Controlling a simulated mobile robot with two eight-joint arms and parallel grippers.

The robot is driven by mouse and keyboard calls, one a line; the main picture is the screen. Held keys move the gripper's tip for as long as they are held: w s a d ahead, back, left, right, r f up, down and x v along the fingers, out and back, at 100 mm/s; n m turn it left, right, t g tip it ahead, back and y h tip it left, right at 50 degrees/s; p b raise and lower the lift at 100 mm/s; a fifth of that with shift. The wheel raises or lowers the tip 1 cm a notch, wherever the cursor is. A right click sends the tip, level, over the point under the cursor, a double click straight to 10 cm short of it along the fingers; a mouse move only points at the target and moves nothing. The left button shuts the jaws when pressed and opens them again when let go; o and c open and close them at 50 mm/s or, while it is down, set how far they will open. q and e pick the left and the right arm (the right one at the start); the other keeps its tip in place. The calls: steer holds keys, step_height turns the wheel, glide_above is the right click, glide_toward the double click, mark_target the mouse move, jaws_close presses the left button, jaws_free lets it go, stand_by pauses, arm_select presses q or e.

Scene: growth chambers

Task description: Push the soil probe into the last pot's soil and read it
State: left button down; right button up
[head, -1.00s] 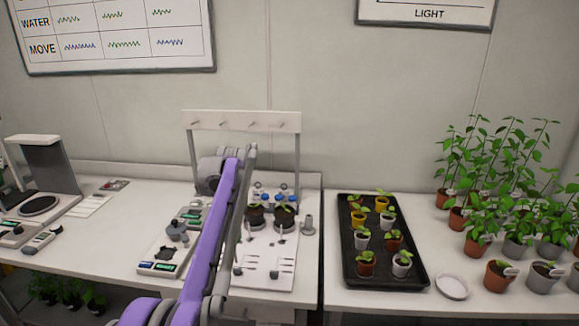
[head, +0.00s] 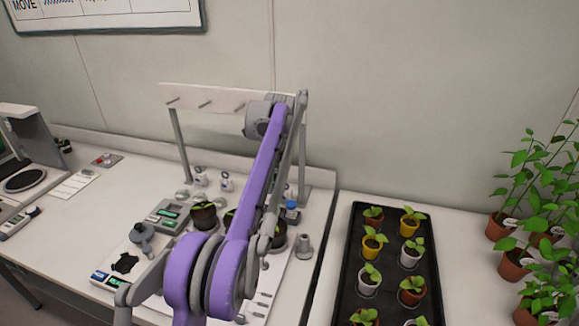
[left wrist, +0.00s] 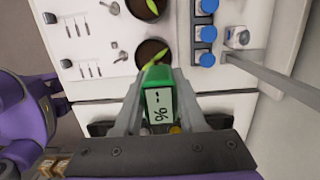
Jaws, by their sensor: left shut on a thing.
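The soil probe (left wrist: 158,88) shows in the left wrist view as a green body with a pale display reading dashes and a percent sign. My left gripper (left wrist: 160,76) is shut on it, one finger on each side. The probe's lower end is hidden, so I cannot tell whether it touches soil. Its head overlaps the edge of the nearer dark pot (left wrist: 150,52); another seedling pot (left wrist: 146,8) is beyond. In the head view, a dark pot (head: 205,217) stands on the left of the white board, and another (head: 279,240) is partly behind my purple arm. The arm hides the probe there.
A white rack with pegs (head: 205,97) stands behind the pots. Blue-capped bottles (left wrist: 205,32) are beside them. A black seedling tray (head: 345,270) is on the right table, with leafy plants farther right. Small meters lie left of the board.

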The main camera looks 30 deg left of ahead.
mark_target(274, 205)
arm_select(q)
steer(key=shift+w, duration=0.35)
steer(key=shift+s+f+b, duration=0.3)
steer(key=shift+s+f, duration=0.1)
steer(key=shift+f, duration=0.2)
steer(key=shift+f+b, duration=1.55)
steer(key=shift+f, duration=0.6)
arm_select(e)
steer(key=f, duration=0.2)
steer(key=s+f, duration=0.1)
steer(key=f, duration=0.1)
steer(key=shift+s+f, duration=0.2)
steer(key=shift+f, duration=0.2)
arm_select(q)
steer(key=shift+p, duration=0.4)
arm_select(e)
steer(key=shift+w+r, duration=0.15)
steer(key=shift+r, duration=0.3)
arm_select(q)
steer(key=shift+f, duration=0.15)
arm_select(e)
steer(key=shift+f, duration=0.1)
arm_select(q)
steer(key=shift+f+b, duration=1.05)
steer(key=shift+f, duration=1.1)
arm_select(e)
steer(key=shift+s+f, duration=0.2)
steer(key=shift+f, duration=0.4)
steer(key=shift+s+f, duration=0.15)
steer(key=shift+f, duration=0.4)
